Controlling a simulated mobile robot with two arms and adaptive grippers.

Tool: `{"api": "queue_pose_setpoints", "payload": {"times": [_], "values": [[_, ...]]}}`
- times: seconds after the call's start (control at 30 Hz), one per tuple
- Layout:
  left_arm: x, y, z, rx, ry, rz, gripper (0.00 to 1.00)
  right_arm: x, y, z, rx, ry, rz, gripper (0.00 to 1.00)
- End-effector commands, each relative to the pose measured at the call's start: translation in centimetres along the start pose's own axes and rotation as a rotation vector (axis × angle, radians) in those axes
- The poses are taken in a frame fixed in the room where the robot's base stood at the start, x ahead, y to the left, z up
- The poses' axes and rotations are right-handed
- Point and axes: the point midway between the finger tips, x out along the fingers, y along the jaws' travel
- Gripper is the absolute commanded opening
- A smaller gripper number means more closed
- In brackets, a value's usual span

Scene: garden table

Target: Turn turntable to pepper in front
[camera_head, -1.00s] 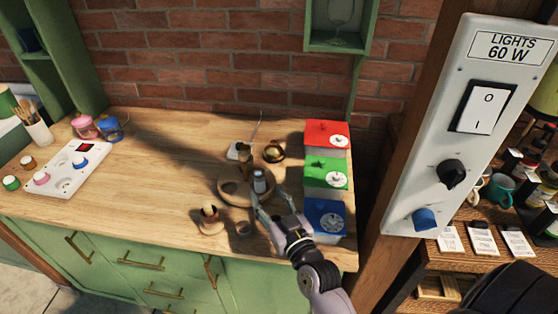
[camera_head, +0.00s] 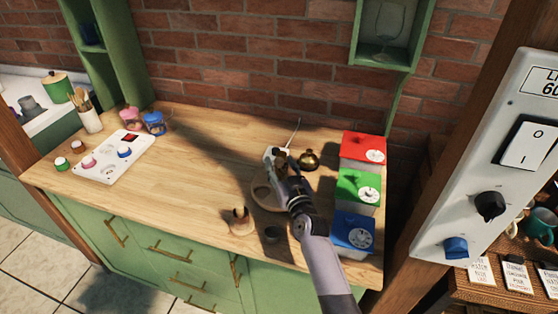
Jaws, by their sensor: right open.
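The round wooden turntable (camera_head: 259,194) sits on the wooden counter, left of the coloured boxes. Its right part is hidden under my right gripper (camera_head: 282,172), which reaches over it from the front right. The fingers are open but hard to make out against the dark items behind them. I cannot tell which item on the turntable is the pepper, as the gripper and wrist cover most of what stands there. My left gripper is not in view.
Red (camera_head: 362,148), green (camera_head: 358,188) and blue (camera_head: 353,232) boxes with dials stand right of the turntable. A brass pot (camera_head: 308,160) is behind it. The counter's left middle is clear.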

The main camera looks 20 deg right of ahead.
Motion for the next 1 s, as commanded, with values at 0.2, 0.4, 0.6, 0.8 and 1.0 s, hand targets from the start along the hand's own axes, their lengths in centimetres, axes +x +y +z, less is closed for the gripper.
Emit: {"api": "queue_pose_setpoints", "payload": {"times": [0.2, 0.4, 0.6, 0.8, 1.0], "values": [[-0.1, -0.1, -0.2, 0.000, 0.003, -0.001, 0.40, 1.7, 0.0, 0.0, 0.001, -0.001, -0.001, 0.45], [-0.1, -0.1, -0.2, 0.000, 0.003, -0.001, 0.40, 1.9, 0.0, 0.0, 0.001, -0.001, 0.000, 0.45], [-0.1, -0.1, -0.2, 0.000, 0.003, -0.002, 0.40, 1.9, 0.0, 0.0, 0.001, -0.001, 0.000, 0.39], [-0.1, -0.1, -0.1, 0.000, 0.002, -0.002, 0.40, 1.9, 0.0, 0.0, 0.001, -0.001, 0.000, 0.26], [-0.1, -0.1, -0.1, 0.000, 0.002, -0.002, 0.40, 1.9, 0.0, 0.0, 0.001, -0.001, 0.000, 0.12]]}}
